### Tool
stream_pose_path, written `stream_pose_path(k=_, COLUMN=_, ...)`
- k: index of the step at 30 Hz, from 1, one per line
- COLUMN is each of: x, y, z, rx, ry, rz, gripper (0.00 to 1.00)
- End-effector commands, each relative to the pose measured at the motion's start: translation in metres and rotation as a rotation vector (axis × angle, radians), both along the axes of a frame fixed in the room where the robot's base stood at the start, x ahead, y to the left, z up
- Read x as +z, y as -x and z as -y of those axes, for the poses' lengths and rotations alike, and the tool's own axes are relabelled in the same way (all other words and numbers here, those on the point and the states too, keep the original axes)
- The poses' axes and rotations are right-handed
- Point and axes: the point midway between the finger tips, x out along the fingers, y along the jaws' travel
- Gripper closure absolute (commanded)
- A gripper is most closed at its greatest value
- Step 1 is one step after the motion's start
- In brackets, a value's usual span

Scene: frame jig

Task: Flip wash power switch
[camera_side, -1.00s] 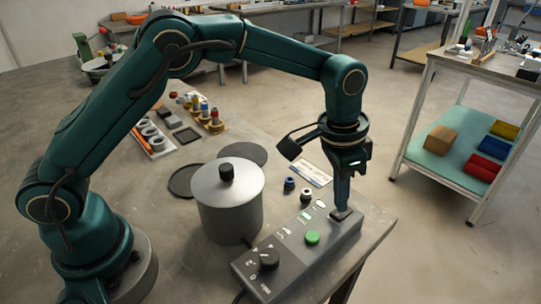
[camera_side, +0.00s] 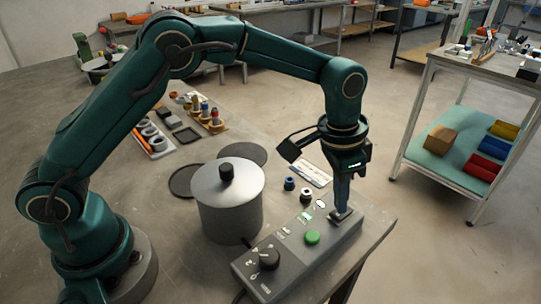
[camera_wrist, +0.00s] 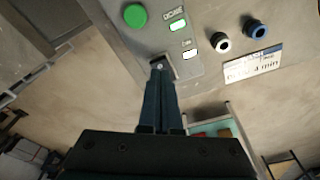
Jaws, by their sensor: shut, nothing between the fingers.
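The grey control box (camera_side: 285,268) stands at the table's front right. The power switch (camera_side: 350,219) is a small rocker at the box's far right end; it also shows in the wrist view (camera_wrist: 161,63). My gripper (camera_side: 341,212) points down with its fingers together and empty. Its tips are at the switch and appear to touch it. In the wrist view the closed fingertips (camera_wrist: 160,76) cover part of the switch, so its full position is hidden. Two small indicator windows (camera_wrist: 178,26) beside it look lit.
A green button (camera_side: 312,238) and black knob (camera_side: 269,258) sit on the same box. A lidded grey pot (camera_side: 229,210) stands left of it. Blue and white ring-like parts (camera_side: 289,184) and a label card (camera_side: 313,174) lie behind the box.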

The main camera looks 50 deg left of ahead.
Motion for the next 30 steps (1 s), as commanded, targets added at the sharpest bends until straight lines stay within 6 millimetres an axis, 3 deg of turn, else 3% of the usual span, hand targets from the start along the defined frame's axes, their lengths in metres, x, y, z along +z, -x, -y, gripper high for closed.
stream_pose_path(k=30, x=-0.013, y=0.0, z=0.0, rx=0.0, ry=0.0, rz=-0.001, gripper=1.0)
